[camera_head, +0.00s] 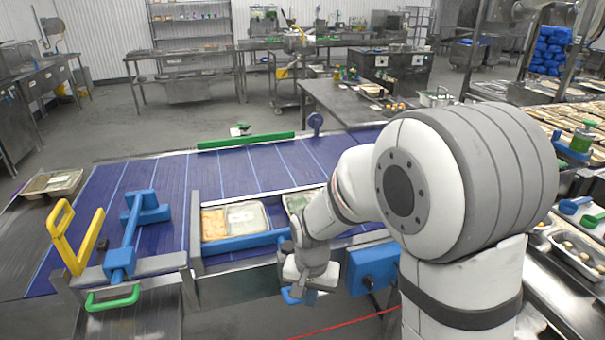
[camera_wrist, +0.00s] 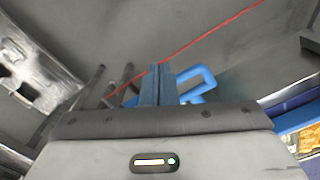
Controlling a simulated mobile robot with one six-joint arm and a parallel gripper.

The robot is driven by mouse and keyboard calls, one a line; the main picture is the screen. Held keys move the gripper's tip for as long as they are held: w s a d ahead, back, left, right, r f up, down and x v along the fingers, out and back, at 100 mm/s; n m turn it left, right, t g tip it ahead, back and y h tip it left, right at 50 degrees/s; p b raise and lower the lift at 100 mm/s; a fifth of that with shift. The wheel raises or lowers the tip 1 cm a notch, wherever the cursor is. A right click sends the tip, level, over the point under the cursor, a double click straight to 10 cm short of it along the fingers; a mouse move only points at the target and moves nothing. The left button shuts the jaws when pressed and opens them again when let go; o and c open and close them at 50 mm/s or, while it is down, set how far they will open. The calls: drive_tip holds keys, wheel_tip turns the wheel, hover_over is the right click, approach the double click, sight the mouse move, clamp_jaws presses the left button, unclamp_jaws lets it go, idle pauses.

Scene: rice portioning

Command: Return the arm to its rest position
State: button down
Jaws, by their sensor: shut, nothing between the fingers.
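My arm reaches from the right of the head view to the front edge of the conveyor, with its wrist bent downward. In the wrist view my gripper (camera_wrist: 157,78) has its two blue fingers together with nothing between them. It points down over the grey floor (camera_wrist: 130,40). A blue loop-shaped handle (camera_wrist: 204,82) shows just right of the fingers; I cannot tell how far it is from them. In the head view my wrist hides part of the blue rail and trays behind it.
The blue conveyor (camera_head: 150,180) carries trays (camera_head: 245,220) behind a blue rail (camera_head: 240,243). A blue box (camera_head: 372,268) stands right of my wrist. A yellow handle (camera_head: 70,240) and a green handle (camera_head: 112,300) are at front left. A red cable (camera_wrist: 215,30) crosses the floor.

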drive_tip(key=s+d+r+n+t, duration=0.2)
drive_tip(key=s+d+r+t, duration=0.1)
drive_tip(key=s+d+r, duration=0.9)
wheel_tip(320, 180, up, 3)
drive_tip(key=shift+s+d+f+n, duration=0.2)
drive_tip(key=shift+s+d+n, duration=0.2)
drive_tip(key=shift+s, duration=0.25)
drive_tip(key=c, duration=2.2)
unclamp_jaws()
drive_tip(key=shift+a, duration=0.1)
